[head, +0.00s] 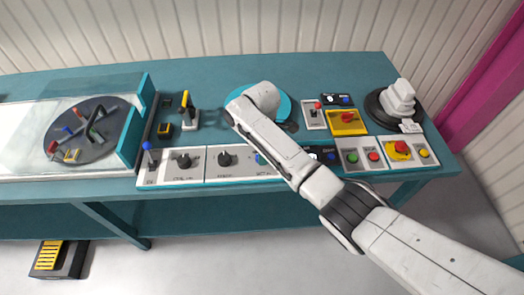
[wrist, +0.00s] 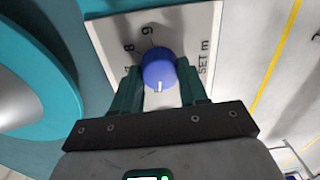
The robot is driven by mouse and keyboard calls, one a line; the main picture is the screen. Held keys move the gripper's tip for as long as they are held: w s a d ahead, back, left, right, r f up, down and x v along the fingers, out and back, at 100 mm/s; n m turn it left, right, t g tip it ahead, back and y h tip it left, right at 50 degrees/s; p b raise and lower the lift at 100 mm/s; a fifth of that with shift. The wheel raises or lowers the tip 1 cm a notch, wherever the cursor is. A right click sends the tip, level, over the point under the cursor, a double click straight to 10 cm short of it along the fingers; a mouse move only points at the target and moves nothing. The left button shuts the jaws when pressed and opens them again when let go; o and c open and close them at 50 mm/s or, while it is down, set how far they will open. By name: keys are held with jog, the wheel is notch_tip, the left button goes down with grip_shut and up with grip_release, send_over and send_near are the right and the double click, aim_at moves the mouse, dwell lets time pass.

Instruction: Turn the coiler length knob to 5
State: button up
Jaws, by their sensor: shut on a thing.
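The coiler length knob (wrist: 158,66) is a round blue knob with a white pointer line, on a pale plate marked "SET m" (wrist: 203,40). The digits 9, 8 and 7 show on the plate beyond and left of it; other digits are hidden. Its pointer line faces toward my gripper's body, at the bottom of the wrist view. My gripper (wrist: 159,80) is shut on the knob, one dark green finger at each side. In the head view the blue knob (head: 259,158) shows just left of my arm, which hides my gripper.
On the teal bench (head: 220,70), black knobs (head: 224,159) and a blue-topped lever (head: 148,149) stand left of the blue knob. Red and yellow controls (head: 347,120) stand right. A reel (head: 82,130) lies far left, and a teal disc (head: 283,104) shows behind my arm.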

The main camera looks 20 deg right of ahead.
dwell(0.4)
jog(key=o, duration=1.1)
jog(key=shift+c, duration=0.2)
notch_tip(320, 180, up, 11)
jog(key=shift+w+b, duration=0.2)
jog(key=shift+b, duration=0.2)
jog(key=shift+f, duration=0.15)
